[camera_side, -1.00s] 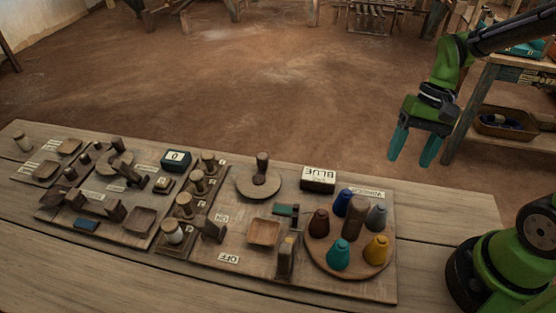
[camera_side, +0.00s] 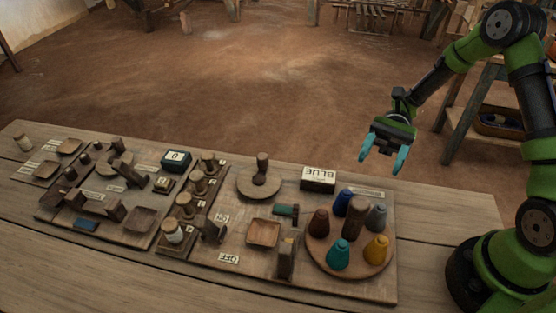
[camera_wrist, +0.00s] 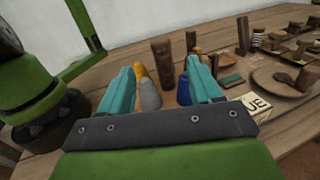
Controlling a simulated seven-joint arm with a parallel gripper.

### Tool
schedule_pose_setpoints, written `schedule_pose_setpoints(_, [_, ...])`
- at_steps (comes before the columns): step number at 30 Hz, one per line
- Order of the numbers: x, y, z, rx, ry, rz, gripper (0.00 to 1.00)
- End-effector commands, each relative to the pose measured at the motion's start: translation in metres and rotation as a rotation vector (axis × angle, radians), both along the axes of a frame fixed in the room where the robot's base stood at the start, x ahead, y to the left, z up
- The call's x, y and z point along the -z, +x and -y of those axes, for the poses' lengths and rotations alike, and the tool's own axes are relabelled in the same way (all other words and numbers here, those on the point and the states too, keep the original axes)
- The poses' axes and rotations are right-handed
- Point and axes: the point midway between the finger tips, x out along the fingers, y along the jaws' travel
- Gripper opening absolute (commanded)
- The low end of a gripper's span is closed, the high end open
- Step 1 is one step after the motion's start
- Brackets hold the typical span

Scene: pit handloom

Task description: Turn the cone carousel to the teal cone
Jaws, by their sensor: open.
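The cone carousel (camera_side: 320,262) is a round wooden turntable at the right end of the board, with a tall brown post (camera_side: 353,218) at its middle. Around the post stand a teal cone (camera_side: 338,255) at the front, a yellow cone (camera_side: 376,249) at front right, a grey cone (camera_side: 376,217), a blue cone (camera_side: 343,202) at the back and a brown cone (camera_side: 319,223) at left. A sign reading BLUE (camera_side: 319,179) stands behind it. My gripper (camera_side: 384,156), teal-fingered, is open and empty, above and behind the carousel. In the wrist view, the grey cone (camera_wrist: 149,93) and blue cone (camera_wrist: 184,90) show between the fingers; the teal cone is not clear.
Left of the carousel are a square wooden tray (camera_side: 263,233), an upright wooden block (camera_side: 287,259), a round disc with a peg (camera_side: 259,184) and a row of spools. A shelf (camera_side: 490,110) stands behind. Table space in front of the board is clear.

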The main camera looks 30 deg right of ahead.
Motion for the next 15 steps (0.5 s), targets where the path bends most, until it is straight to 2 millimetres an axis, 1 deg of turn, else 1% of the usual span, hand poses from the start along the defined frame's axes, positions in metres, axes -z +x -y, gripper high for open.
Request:
schedule_pose_setpoints(3, [-0.001,-0.012,-0.022,-0.006,-0.001,-0.002,0.64])
schedule_pose_setpoints(15, [0.000,-0.052,-0.099,-0.006,-0.001,0.000,0.64])
